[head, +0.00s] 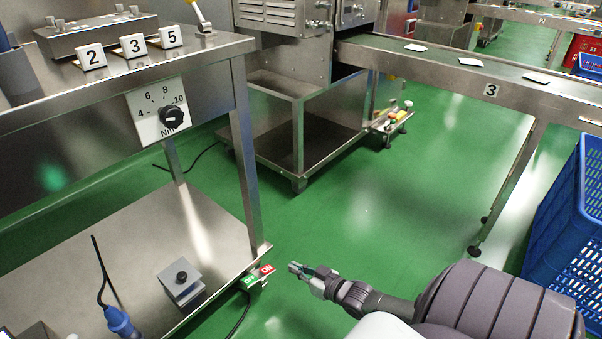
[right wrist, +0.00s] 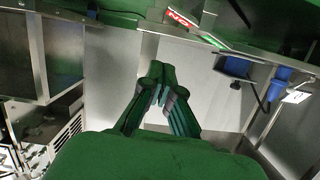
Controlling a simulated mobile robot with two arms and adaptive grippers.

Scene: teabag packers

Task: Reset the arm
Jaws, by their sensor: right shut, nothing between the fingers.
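My right gripper (head: 298,270) is low in the middle of the head view, just right of the lower shelf's corner. It also shows in the right wrist view (right wrist: 160,92), with its fingertips together and nothing between them. A red and green ON/OFF switch (head: 257,277) sits on the shelf edge, a short gap to the left of the gripper. The switch also shows at the top of the right wrist view (right wrist: 190,25). My left gripper is in neither view.
A steel table (head: 215,48) with numbered tiles and a dial plate (head: 158,112) stands at left. Its lower shelf (head: 150,225) bears a small metal block (head: 180,285) and a blue plug (head: 122,322). A conveyor (head: 450,68) and blue crates (head: 570,225) are at right. Green floor (head: 370,215) between is clear.

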